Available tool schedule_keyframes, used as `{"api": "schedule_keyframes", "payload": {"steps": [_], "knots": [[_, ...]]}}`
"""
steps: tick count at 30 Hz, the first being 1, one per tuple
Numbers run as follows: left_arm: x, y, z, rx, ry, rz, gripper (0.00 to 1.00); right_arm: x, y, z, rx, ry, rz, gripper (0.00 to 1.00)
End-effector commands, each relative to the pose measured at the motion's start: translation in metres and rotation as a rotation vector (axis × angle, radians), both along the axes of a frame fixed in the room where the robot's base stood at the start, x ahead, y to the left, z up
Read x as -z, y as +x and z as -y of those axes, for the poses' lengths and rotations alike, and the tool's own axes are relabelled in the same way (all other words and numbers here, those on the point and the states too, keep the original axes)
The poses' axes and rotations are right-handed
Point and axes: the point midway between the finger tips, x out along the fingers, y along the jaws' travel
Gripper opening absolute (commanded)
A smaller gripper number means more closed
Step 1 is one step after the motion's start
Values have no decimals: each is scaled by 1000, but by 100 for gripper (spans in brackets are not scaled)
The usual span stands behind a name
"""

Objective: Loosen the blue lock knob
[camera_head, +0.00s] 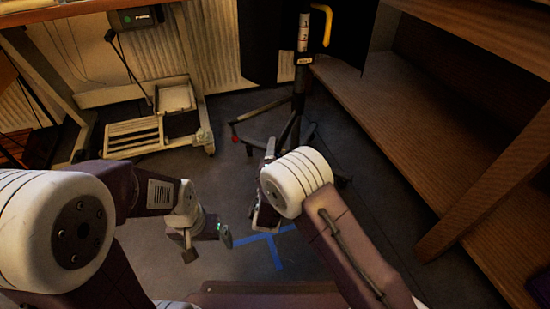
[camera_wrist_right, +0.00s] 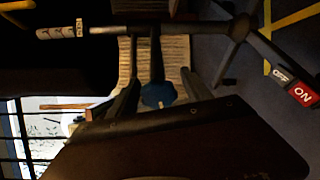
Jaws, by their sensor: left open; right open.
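The blue lock knob (camera_wrist_right: 158,94) shows in the right wrist view, between the two fingers of my right gripper (camera_wrist_right: 158,88). The fingers are apart, one on each side of it; I cannot tell whether either touches it. I cannot make out the knob in the head view. There, my right gripper (camera_head: 267,158) is near the lower part of a dark wheeled stand (camera_head: 297,95), partly hidden by my white wrist. My left gripper (camera_head: 208,247) is open and empty above the floor at lower centre, away from the stand.
The stand has a yellow handle (camera_head: 327,22) and spread legs. An ON/OFF label (camera_wrist_right: 292,85) shows in the right wrist view. A wheeled metal frame (camera_head: 202,110) stands at left. Wooden shelving (camera_head: 440,130) fills the right. Blue tape (camera_head: 272,238) marks open floor.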

Motion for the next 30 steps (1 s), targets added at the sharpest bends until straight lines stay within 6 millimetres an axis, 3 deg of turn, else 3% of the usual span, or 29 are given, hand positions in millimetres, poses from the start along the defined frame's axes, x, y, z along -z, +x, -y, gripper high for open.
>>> {"api": "schedule_keyframes", "payload": {"steps": [9, 11, 15, 16, 23, 30], "knots": [[3, 0, 0, 0, 0, 0, 98, -1, 7, 1, 0, 0, 0, 58], [3, 0, 0, 0, 0, 0, 98, -1, 7, 1, 0, 0, 0, 44], [3, 0, 0, 0, 0, 0, 98, -1, 6, 1, 0, 0, 0, 5], [3, 0, 0, 0, 0, 0, 98, -1, 6, 1, 0, 0, 0, 0], [0, 0, 0, 0, 0, 0, 98, -2, 6, 1, 0, -20, -7, 0], [-17, 0, 0, 0, 0, 0, 98, -3, 6, 1, -1, -131, -47, 0]]}}
